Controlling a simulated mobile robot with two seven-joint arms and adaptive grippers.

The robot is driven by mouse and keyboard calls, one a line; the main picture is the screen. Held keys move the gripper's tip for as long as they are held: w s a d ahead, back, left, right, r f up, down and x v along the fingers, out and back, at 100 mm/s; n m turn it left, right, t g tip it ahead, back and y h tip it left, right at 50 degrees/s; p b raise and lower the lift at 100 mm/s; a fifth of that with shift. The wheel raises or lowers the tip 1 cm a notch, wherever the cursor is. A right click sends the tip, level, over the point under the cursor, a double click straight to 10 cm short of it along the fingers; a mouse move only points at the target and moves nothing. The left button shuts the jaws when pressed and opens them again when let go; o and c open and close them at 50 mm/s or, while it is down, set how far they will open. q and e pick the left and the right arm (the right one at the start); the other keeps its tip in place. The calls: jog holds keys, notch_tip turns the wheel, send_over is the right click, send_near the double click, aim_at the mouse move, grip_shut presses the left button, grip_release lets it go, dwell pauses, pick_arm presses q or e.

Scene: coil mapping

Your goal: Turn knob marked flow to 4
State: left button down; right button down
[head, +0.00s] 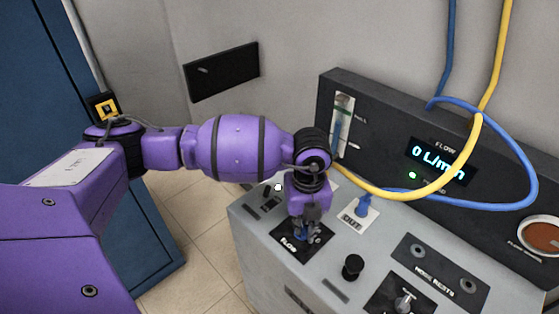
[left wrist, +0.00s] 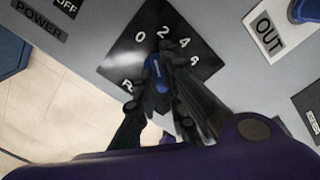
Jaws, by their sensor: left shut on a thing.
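The flow knob is blue and sits on a black square plate marked FLOW (head: 287,247). In the left wrist view the blue knob (left wrist: 156,70) shows between the fingers, with 0, 2 and 4 on the dial plate (left wrist: 125,58) around its far side. The knob's upper end lies near the 0 and 2 side; its exact setting is hard to tell. My left gripper (head: 306,232) reaches down onto the knob and is shut on it; its dark fingers (left wrist: 160,88) flank the knob. The flow display (head: 438,160) reads 0 L/min. My right gripper is not in view.
A blue hose plugs into the OUT port (head: 358,212) beside the flow plate. A yellow hose (head: 440,185) loops in front of the display. A black knob (head: 352,266) and nose rests plate (head: 437,268) lie to the right. Power labels (left wrist: 38,20) are near the corner.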

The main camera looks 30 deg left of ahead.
aim_at(303, 228)
pick_arm(q)
jog(key=m, duration=0.5)
jog(key=shift+w+r+m, duration=0.1)
jog(key=shift+r+m, duration=0.05)
jog(key=shift+m, duration=0.15)
jog(key=m, duration=0.4)
jog(key=shift+m, duration=0.4)
jog(key=c, duration=1.8)
grip_release()
notch_tip(303, 228, up, 12)
